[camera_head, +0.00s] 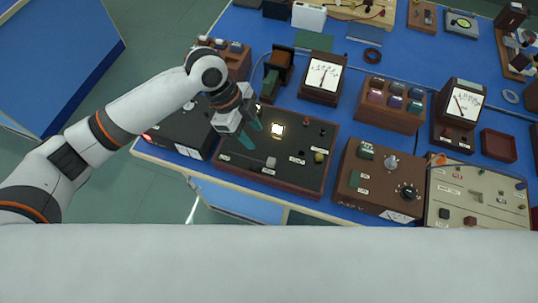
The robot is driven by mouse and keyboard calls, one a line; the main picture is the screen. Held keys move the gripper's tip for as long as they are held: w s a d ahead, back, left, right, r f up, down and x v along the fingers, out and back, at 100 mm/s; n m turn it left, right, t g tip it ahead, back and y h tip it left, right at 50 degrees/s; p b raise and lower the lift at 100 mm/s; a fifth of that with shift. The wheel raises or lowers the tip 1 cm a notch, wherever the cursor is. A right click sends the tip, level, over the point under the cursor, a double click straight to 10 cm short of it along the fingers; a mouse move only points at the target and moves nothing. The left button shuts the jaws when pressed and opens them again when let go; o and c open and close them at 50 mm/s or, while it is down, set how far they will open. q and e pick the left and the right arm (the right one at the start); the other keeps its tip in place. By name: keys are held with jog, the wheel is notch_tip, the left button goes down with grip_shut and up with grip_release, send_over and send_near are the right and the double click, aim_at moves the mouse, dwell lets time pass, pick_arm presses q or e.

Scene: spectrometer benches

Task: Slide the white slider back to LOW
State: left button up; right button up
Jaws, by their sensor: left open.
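The dark panel (302,142) lies near the front edge of the blue bench. A small white block (271,162), which looks like the white slider, sits near the panel's front edge, with a small pale label (268,171) in front of it. The label is too small to read. My left gripper (250,134) is open and empty, with its teal fingers over the left part of the panel. It is up and to the left of the white block, apart from it. The slider's track is too small to make out. My right gripper is out of view.
A glowing square lamp (278,130), a red knob (306,121) and a yellow-green knob (319,157) share the panel. A brown box with dials (378,180) stands to the right. A black box (183,130) stands to the left, under my arm. Meters stand behind.

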aim_at(271, 160)
pick_arm(q)
jog(key=p+x, duration=0.3)
jog(key=x, duration=0.9)
jog(key=shift+a, duration=0.1)
grip_shut()
